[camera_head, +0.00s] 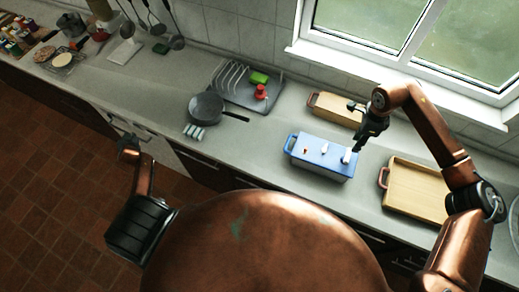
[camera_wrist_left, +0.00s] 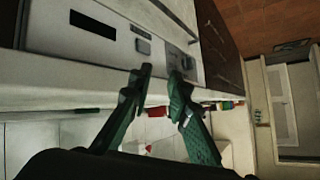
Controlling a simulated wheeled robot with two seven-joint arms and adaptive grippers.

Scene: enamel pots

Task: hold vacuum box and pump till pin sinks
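The blue vacuum box (camera_head: 318,162) stands on the counter, with a handle at its left end. On its lid are a small red part (camera_head: 306,150), which may be the pin, a white piece (camera_head: 324,147) and a white upright part (camera_head: 347,156) near the right end, which looks like the pump. My right gripper (camera_head: 357,147) points down right beside that white part; I cannot tell whether it touches or grips it. My left gripper (camera_head: 128,150) is away from the box, in front of the cabinets. In the left wrist view its fingers (camera_wrist_left: 158,76) are apart and empty.
A wooden-topped box (camera_head: 335,108) stands behind the blue box, and a larger wooden-topped tray with a red handle (camera_head: 415,192) stands to its right. A dish rack (camera_head: 240,88) and a dark pan (camera_head: 206,107) are to the left. The counter's front edge runs before the box.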

